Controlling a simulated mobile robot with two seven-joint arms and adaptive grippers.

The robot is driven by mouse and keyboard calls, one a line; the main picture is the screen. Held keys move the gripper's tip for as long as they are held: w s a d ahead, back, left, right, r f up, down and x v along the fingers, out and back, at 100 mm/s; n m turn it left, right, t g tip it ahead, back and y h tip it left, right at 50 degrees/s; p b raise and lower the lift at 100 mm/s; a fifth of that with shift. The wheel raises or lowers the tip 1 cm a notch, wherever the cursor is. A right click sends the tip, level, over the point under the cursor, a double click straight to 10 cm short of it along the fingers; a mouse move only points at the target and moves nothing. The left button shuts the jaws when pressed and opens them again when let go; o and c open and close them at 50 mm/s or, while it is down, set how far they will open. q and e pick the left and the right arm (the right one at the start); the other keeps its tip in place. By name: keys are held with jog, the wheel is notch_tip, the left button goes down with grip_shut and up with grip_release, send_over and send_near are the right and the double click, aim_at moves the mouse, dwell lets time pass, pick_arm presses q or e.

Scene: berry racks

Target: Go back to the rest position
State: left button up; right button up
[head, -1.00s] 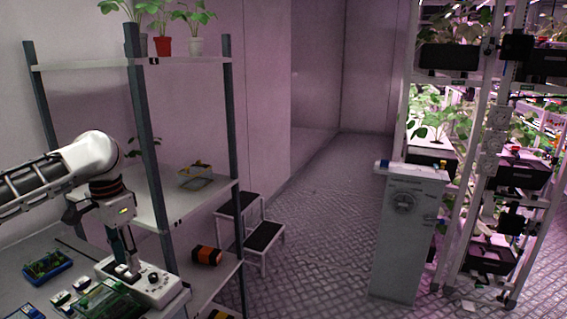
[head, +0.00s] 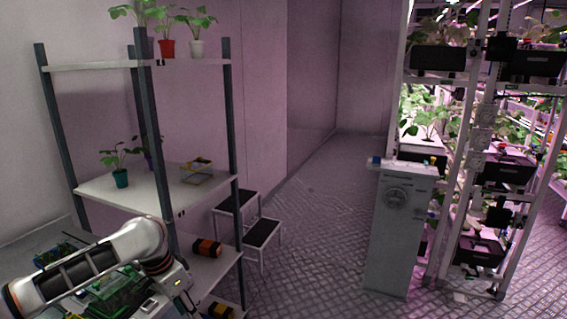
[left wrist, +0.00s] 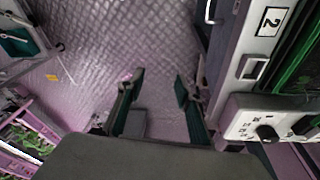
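My left arm comes in at the lower left of the head view, bent low over the work surface; its fingers are hidden there behind the arm and the frame edge. In the left wrist view my left gripper (left wrist: 158,92) is open, with its two dark fingers apart and only floor between them. A white panel with black knobs (left wrist: 265,128) lies to the right of the fingers, apart from them. My right gripper is not in view.
A shelf rack (head: 110,190) with potted plants stands at left, close to my left arm. A two-step stool (head: 262,232) stands beside it. A grey cabinet (head: 398,240) and plant racks (head: 480,150) stand at right. The floor (head: 310,230) between is clear.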

pick_arm(q)
jog(key=s+d+f+n+t+h, duration=0.15)
jog(key=s+d+f, duration=0.25)
jog(key=d+f, duration=0.4)
jog(key=s+d+f+t+h, duration=0.3)
jog(key=s+d+f, duration=0.2)
jog(key=d+f, duration=0.25)
jog(key=s+a+f+n+t+y, duration=0.1)
jog(key=s+a+f+t+y, duration=0.1)
jog(key=s+a, duration=0.5)
jog(key=s+a+f+n+t+y, duration=0.1)
jog(key=s+a+f+t+y, duration=0.1)
jog(key=s+a+f, duration=0.3)
jog(key=s+a, duration=0.1)
jog(key=s, duration=0.3)
jog(key=shift+s+a+f+t, duration=0.25)
jog(key=shift+s+a+t, duration=0.05)
jog(key=shift+a+t, duration=0.1)
jog(key=shift+y, duration=0.25)
